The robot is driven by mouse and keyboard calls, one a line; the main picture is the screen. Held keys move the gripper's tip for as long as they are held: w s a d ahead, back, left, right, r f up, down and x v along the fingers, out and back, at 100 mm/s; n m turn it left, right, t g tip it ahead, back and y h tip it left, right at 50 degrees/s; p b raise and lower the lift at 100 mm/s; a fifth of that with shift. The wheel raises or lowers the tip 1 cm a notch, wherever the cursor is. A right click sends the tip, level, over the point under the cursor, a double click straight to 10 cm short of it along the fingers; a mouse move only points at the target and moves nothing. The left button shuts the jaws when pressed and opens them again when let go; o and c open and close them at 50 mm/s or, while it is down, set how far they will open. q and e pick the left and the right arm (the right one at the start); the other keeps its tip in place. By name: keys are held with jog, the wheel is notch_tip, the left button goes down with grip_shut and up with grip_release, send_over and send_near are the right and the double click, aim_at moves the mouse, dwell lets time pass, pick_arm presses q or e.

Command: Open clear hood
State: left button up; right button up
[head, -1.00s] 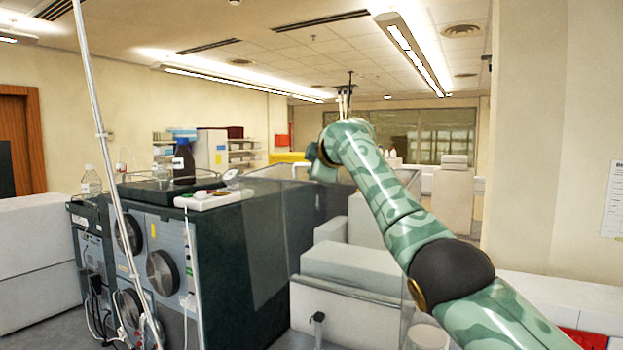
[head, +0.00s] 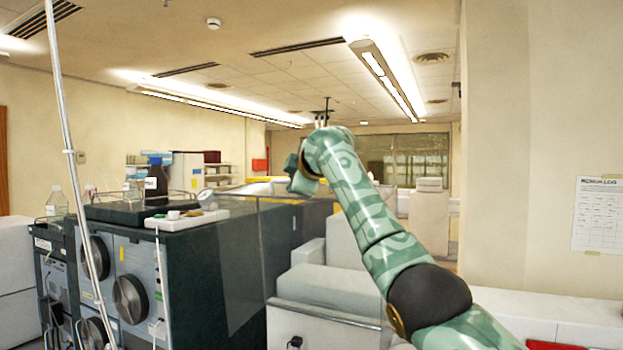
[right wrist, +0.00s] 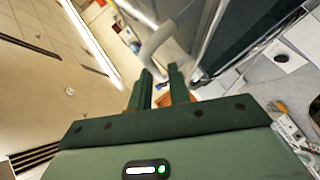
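The clear hood (head: 240,270) is a see-through panelled cover beside the dark instrument in the head view. Its faint edges make its exact position hard to tell. My right arm reaches over the hood area, with the right gripper (head: 300,180) at its far end, partly hidden by the arm. In the right wrist view, the two fingers of this gripper (right wrist: 160,80) are apart. A pale curved bar (right wrist: 157,42), which looks like a handle, lies just beyond the fingertips; I cannot tell whether they touch it. My left gripper is not in view.
A dark instrument (head: 205,275) with round pump heads stands at the left, bottles (head: 156,180) on top. A thin metal pole (head: 66,150) rises in front of it. A pale box-shaped unit (head: 330,285) sits behind the arm. A wall (head: 520,130) stands at the right.

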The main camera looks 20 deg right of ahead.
jog(key=b+v, duration=0.7)
jog(key=v, duration=0.7)
jog(key=shift+f, duration=0.1)
